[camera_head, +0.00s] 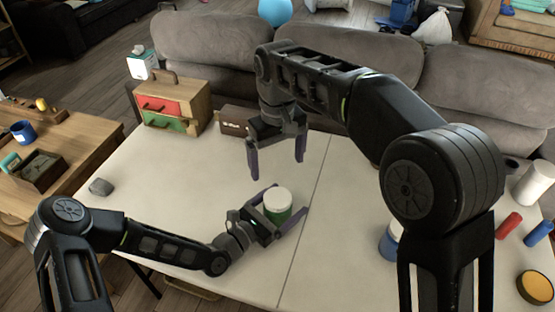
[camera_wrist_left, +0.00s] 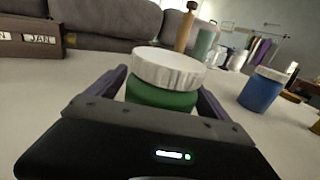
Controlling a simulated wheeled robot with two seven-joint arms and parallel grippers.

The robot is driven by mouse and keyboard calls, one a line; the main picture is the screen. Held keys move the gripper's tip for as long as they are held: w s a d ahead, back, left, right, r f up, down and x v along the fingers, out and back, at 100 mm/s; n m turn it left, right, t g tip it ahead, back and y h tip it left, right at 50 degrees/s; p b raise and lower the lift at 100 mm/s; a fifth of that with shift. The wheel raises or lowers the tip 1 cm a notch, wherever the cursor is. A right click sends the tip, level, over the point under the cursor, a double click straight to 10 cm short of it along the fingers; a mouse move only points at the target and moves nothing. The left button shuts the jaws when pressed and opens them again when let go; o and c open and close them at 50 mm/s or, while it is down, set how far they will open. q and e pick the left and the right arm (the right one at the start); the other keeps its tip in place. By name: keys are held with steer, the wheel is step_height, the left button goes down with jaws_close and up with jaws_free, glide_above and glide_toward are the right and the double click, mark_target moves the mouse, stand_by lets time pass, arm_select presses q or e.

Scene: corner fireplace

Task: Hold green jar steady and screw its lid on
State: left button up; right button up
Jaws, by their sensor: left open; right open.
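The green jar (camera_head: 277,213) stands upright on the white table, with its white lid (camera_head: 278,195) sitting on its top. In the left wrist view the green jar (camera_wrist_left: 160,97) and white lid (camera_wrist_left: 168,66) are between the fingers. My left gripper (camera_head: 290,205) is open around the jar, one finger on each side. Whether the fingers touch it I cannot tell. Whether the lid is threaded on cannot be seen.
A blue jar (camera_head: 389,245) stands to the right, partly hidden by my right arm. A wooden drawer box (camera_head: 172,104) and a dark block calendar (camera_head: 233,121) stand at the back left. A grey stone (camera_head: 101,187) lies at left. The white table (camera_head: 180,180) is clear around the jar.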

mark_target(268, 216)
arm_select(q)
steer(key=b+v, duration=0.1)
steer(key=v, duration=0.6)
steer(key=shift+a, duration=0.1)
steer(key=shift+s+a, duration=0.2)
steer(key=shift+s, duration=0.1)
stand_by(0.3)
